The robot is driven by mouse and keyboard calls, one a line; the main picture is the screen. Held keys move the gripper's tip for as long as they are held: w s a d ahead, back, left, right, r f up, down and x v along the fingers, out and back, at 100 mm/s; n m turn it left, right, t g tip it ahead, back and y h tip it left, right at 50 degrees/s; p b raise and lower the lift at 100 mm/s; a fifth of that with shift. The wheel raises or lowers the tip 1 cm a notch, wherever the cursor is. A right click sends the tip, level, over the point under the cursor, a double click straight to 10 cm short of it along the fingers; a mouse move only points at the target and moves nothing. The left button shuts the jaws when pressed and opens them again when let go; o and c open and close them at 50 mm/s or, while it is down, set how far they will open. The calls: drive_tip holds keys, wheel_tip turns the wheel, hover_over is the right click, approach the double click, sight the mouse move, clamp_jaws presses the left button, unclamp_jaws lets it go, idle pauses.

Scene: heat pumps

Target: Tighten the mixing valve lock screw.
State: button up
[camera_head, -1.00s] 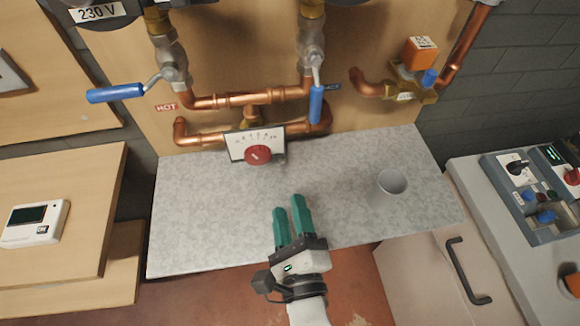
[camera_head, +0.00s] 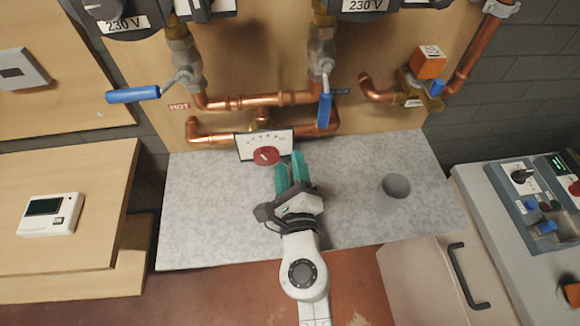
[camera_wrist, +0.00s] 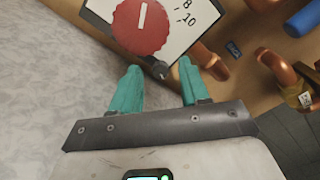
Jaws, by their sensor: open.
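The mixing valve has a red knob (camera_head: 266,155) with a white pointer line, in front of a white scale plate (camera_head: 253,141). In the wrist view the red knob (camera_wrist: 141,26) is at the top, with the scale plate (camera_wrist: 185,32) beside it. A small dark lock screw (camera_wrist: 159,70) sticks out at the lower edge of the plate, right of the knob. My gripper (camera_head: 288,161) is open, its green fingers pointing at the valve. In the wrist view the screw appears between the fingertips (camera_wrist: 160,68); contact cannot be told. In the head view my fingers hide the screw.
Copper pipes (camera_head: 262,99) run above and behind the valve. Two blue lever handles (camera_head: 133,95) (camera_head: 324,111) hang nearby. A grey cup (camera_head: 394,188) stands on the right of the speckled worktop (camera_head: 205,225). The worktop's left side is clear.

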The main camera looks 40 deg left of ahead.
drive_tip(key=shift+c, duration=0.3)
clamp_jaws()
drive_tip(key=shift+m, duration=1.5)
drive_tip(key=shift+o, duration=0.3)
unclamp_jaws()
drive_tip(key=b+v, duration=0.1)
drive_tip(key=v, duration=0.9)
drive_tip(key=shift+s+d, duration=0.25)
drive_tip(key=shift+s, duration=0.05)
